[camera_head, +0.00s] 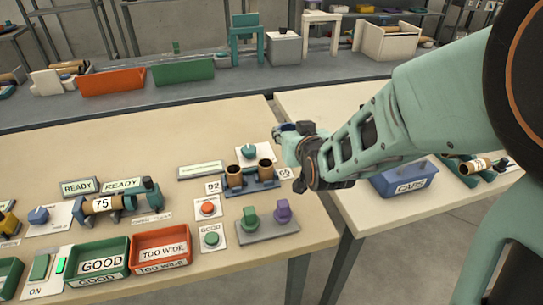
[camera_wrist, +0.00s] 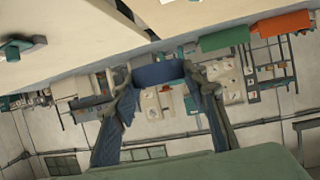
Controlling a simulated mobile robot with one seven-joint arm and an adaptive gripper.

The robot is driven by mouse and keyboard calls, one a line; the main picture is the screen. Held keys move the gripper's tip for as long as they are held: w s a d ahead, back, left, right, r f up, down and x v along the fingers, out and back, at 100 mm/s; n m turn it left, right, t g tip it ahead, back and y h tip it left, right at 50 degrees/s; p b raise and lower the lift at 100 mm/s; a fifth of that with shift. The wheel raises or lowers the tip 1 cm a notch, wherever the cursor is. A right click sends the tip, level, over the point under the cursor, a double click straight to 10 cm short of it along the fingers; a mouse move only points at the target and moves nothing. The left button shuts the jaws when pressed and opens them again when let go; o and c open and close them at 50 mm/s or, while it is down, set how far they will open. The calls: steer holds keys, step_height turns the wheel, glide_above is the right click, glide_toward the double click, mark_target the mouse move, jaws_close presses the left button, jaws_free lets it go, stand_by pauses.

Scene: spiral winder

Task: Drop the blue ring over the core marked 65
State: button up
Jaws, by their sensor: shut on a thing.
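My gripper (camera_head: 285,132) is raised above the worktable, behind and right of the two cores. It is shut on the blue ring (camera_wrist: 158,74), which lies between the two fingertips in the wrist view. In the head view only a small dark blue part shows at the fingertips. Two brown upright cores stand in a blue holder (camera_head: 252,186). The right core (camera_head: 265,168) is beside the label 65 (camera_head: 285,173); the left core (camera_head: 234,176) is beside the label 02 (camera_head: 213,187). The ring is apart from both cores.
A white plate with a teal knob (camera_head: 249,151) sits just behind the cores. Green and purple knobs (camera_head: 283,211) stand in front. Button plates (camera_head: 208,208) are at left, with GOOD (camera_head: 101,262) and TOO WIDE (camera_head: 160,250) bins further left. A gap separates the right table.

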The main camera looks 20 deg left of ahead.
steer(key=n+y+b, duration=0.1)
steer(key=y+b, duration=0.1)
steer(key=b, duration=0.1)
glide_above(264, 162)
steer(key=s+d, duration=0.2)
steer(key=s, duration=0.1)
step_height(264, 162, down, 2)
steer(key=shift+a+f+g, duration=0.15)
steer(key=shift+f+g, duration=0.05)
steer(key=shift+g, duration=0.1)
steer(key=shift+f, duration=0.1)
steer(key=shift+h, duration=0.3)
steer(key=shift+f+b, duration=1.1)
steer(key=shift+f, duration=1.15)
steer(key=shift+f+b, duration=1.65)
steer(key=shift+b, duration=0.25)
steer(key=o, duration=1.3)
steer(key=shift+c, duration=0.2)
